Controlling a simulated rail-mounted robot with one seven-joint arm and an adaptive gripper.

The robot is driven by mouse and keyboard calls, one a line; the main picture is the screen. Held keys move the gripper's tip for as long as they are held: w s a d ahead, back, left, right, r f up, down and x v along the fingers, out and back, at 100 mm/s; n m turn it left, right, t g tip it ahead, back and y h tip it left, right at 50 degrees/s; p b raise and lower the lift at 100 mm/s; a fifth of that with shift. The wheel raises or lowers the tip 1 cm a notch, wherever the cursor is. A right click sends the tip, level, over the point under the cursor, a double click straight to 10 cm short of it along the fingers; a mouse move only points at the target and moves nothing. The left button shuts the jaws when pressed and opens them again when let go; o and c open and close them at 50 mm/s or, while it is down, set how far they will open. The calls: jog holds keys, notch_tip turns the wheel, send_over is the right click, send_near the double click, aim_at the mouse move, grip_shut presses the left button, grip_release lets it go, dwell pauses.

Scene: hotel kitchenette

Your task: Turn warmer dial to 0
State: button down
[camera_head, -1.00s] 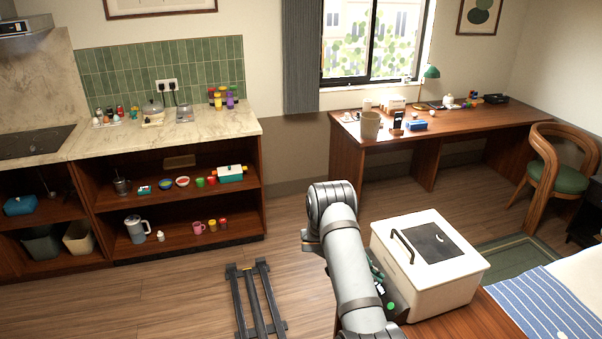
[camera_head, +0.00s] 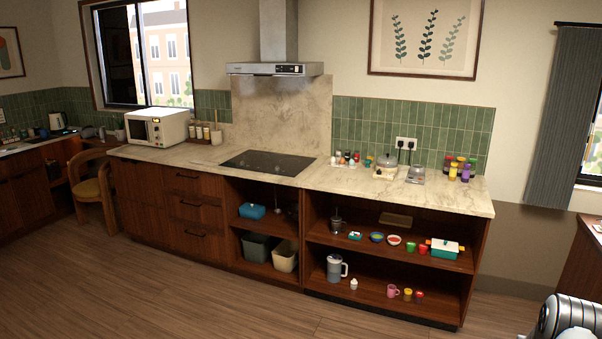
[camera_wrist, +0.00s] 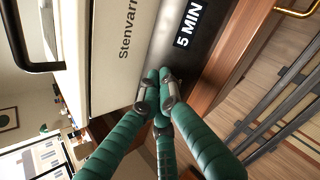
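The warmer (camera_wrist: 97,85) fills the left and middle of the wrist view as a white box lettered "Stenvarr". A black bar handle (camera_wrist: 14,45) shows on it at the far left. Its dark panel (camera_wrist: 202,50) reads "5 MIN". My gripper (camera_wrist: 158,80) has green jointed fingers with their tips drawn together in front of the warmer, near the edge of the dark panel. I cannot tell if the tips touch it. I see no dial; the fingers may hide it. Neither the warmer nor my gripper is in the head view.
A wooden surface (camera_wrist: 222,70) runs beside the warmer's dark panel, with a brass handle (camera_wrist: 298,8) near it. The head view shows a kitchen counter (camera_head: 330,178) with a hob (camera_head: 268,162), a white microwave (camera_head: 157,126) and open shelves. The floor (camera_head: 150,285) before it is clear.

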jog(key=shift+w+d+r+b, duration=0.1)
jog(key=shift+w+d+b, duration=0.05)
jog(key=shift+w+b, duration=0.3)
jog(key=shift+w+d, duration=0.15)
jog(key=shift+w, duration=0.05)
jog(key=shift+s+d+r, duration=0.2)
jog(key=shift+s+r, duration=0.1)
jog(key=shift+r, duration=0.1)
jog(key=shift+p+v, duration=1.25)
jog(key=shift+v, duration=1.7)
jog(key=shift+s+a, duration=0.1)
jog(key=shift+s, duration=0.1)
